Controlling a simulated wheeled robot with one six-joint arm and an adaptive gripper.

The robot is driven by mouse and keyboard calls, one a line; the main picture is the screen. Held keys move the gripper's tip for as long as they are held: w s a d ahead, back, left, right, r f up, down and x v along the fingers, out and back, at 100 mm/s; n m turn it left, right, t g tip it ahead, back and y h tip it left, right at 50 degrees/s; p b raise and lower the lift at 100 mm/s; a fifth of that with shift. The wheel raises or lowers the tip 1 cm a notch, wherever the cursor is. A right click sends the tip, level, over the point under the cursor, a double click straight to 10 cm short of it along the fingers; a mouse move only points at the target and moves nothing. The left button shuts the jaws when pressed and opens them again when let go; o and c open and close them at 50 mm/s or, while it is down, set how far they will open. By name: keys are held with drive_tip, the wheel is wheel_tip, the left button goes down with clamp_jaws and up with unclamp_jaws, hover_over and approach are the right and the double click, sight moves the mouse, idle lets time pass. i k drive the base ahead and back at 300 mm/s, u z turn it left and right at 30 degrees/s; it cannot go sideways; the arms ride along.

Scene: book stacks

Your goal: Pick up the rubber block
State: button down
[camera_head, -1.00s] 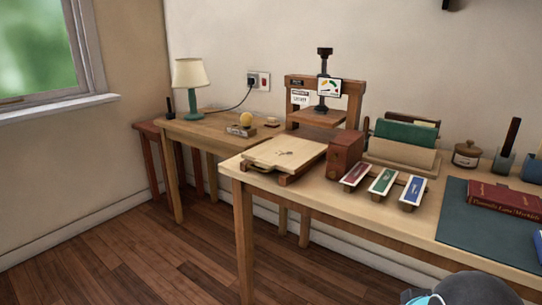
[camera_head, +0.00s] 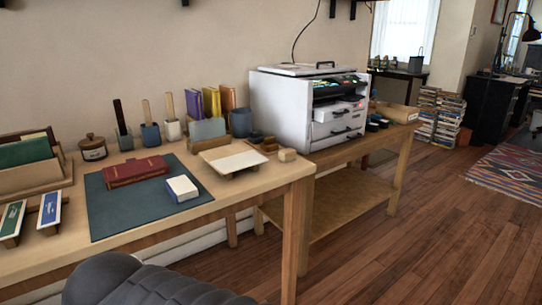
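A small white block with blue sides (camera_head: 182,188) lies on the dark green mat (camera_head: 112,213) on the wooden desk. It may be the rubber block, but I cannot tell for sure. A dark grey rounded part of my arm shows at the bottom left. My gripper is not in view.
Tool pots (camera_head: 150,136), upright books (camera_head: 211,102) and a cream board on a stand (camera_head: 234,160) line the desk's back and right. A white printer-like machine (camera_head: 280,105) stands on a lower table. Wooden floor (camera_head: 385,255) lies open at the right.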

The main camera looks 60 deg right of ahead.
sight(286, 155)
drive_tip(key=z, duration=2.2)
drive_tip(key=k, duration=0.6)
drive_tip(key=z, duration=0.25)
drive_tip(key=i, duration=0.75)
drive_tip(key=u, duration=0.05)
